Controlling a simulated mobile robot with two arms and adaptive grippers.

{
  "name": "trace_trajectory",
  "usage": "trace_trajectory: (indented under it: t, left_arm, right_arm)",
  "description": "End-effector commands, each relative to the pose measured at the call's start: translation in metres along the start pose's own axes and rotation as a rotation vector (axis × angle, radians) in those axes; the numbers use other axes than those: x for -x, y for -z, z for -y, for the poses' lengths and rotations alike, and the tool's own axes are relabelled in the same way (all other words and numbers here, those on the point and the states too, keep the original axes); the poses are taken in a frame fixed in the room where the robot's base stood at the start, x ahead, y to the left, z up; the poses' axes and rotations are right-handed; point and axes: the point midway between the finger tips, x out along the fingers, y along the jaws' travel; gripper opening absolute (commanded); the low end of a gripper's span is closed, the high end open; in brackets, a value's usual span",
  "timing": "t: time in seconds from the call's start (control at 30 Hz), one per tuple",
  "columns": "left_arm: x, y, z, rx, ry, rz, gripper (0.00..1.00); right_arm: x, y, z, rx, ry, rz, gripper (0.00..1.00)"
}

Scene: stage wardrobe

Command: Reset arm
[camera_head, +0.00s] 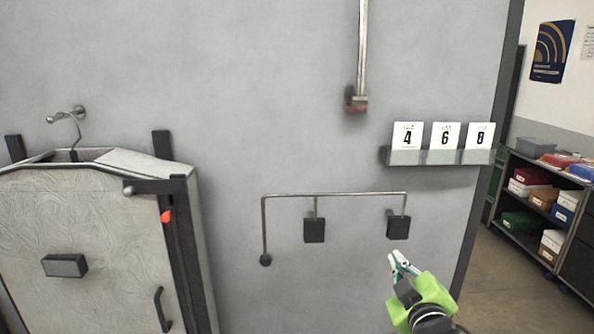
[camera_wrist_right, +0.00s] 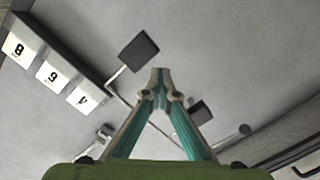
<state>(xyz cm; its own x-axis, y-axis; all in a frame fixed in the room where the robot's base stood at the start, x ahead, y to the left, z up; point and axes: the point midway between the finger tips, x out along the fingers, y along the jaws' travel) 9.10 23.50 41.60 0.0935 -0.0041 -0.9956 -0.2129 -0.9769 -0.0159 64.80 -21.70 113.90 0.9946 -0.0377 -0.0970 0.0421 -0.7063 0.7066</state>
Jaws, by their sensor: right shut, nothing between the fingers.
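My right gripper (camera_head: 400,262) is at the lower right of the head view, in front of the grey wall and just below the right black block of the wire rail. In the right wrist view its fingertips (camera_wrist_right: 160,75) meet, with nothing between them. The bent wire rail (camera_head: 335,194) is on the wall, with black blocks (camera_head: 314,230) under it and a dark ball at its left end. In the right wrist view a black block (camera_wrist_right: 139,52) shows beyond the fingertips. My left gripper is not in view.
A grey cabinet (camera_head: 90,230) with a dark handle and red tab stands at left. A ledge (camera_head: 438,157) holds cards 4, 6 and 8. A metal bar (camera_head: 362,50) hangs above. Shelves with boxes (camera_head: 535,190) stand far right, beside open floor (camera_head: 500,280).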

Motion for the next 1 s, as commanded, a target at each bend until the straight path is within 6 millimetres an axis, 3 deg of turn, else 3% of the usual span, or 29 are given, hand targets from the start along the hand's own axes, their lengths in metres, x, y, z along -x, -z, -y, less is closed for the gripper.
trace_trajectory:
  t: [0.03, 0.2, 0.4, 0.6, 0.83, 1.0]
  left_arm:
    - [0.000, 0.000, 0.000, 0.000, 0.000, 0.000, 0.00]
    - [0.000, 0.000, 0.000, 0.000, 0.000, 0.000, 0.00]
    - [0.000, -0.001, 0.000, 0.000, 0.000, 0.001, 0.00]
    - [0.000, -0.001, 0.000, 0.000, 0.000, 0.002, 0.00]
    - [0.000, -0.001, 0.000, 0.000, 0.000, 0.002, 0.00]
    - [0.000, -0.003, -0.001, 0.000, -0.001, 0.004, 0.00]
  right_arm:
    - [0.015, -0.029, 0.028, -0.051, 0.063, 0.072, 0.00]
    - [0.080, -0.111, 0.107, -0.213, 0.245, 0.317, 0.00]
    - [0.179, -0.181, 0.177, -0.371, 0.414, 0.610, 0.00]
    - [0.260, -0.215, 0.213, -0.463, 0.511, 0.824, 0.00]
    - [0.341, -0.236, 0.235, -0.535, 0.589, 1.030, 0.00]
    - [0.326, -0.264, 0.266, -0.531, 0.597, 1.047, 0.00]
